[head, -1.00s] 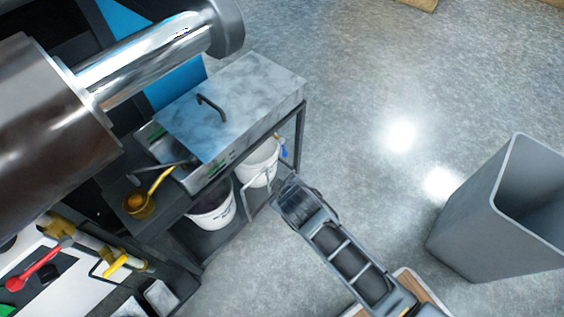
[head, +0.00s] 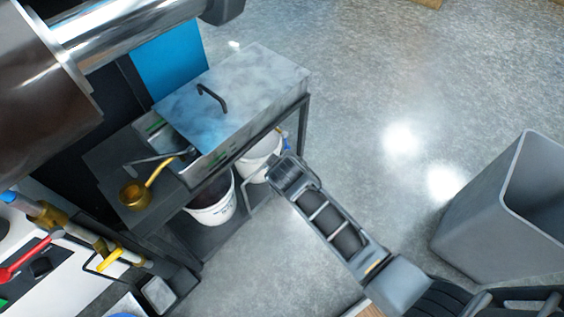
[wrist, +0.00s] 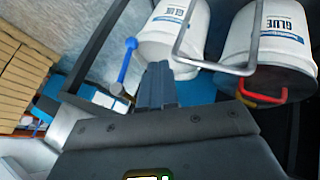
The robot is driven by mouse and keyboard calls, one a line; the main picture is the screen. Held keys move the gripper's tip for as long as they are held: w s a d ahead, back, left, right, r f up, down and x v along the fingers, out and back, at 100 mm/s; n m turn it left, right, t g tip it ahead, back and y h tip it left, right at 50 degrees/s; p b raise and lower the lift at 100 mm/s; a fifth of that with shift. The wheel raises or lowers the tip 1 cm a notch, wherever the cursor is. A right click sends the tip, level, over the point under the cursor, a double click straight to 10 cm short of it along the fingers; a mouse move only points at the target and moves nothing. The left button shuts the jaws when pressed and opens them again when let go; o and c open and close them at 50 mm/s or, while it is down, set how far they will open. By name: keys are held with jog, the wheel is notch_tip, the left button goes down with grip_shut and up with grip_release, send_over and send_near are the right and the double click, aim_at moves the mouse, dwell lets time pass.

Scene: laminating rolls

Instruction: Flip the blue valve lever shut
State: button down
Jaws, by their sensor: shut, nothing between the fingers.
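A blue lever (wrist: 126,63) with a pale round end stands just left of my shut fingers in the wrist view. A small gap shows between them there. In the head view a small blue piece (head: 285,133), which looks like the same lever, sits at the right end of the bench, just beyond my gripper (head: 284,172). My gripper (wrist: 157,82) is shut and empty, its fingertips pointing toward the white buckets. The lever's lower end and mount are partly hidden, so I cannot tell its exact setting.
White glue buckets (wrist: 282,35) stand under the metal-lidded bench (head: 235,95), with a bent grey bar (wrist: 208,62) in front. A brass ladle (head: 134,194) lies on the bench's left part. A grey bin (head: 480,240) stands at right. Floor between is clear.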

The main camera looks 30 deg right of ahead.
aim_at(286, 142)
jog(key=w+d+f+b, duration=0.3)
jog(key=w+d+f, duration=0.2)
jog(key=w, duration=0.1)
jog(key=shift+d, duration=0.2)
jog(key=shift+f, duration=0.1)
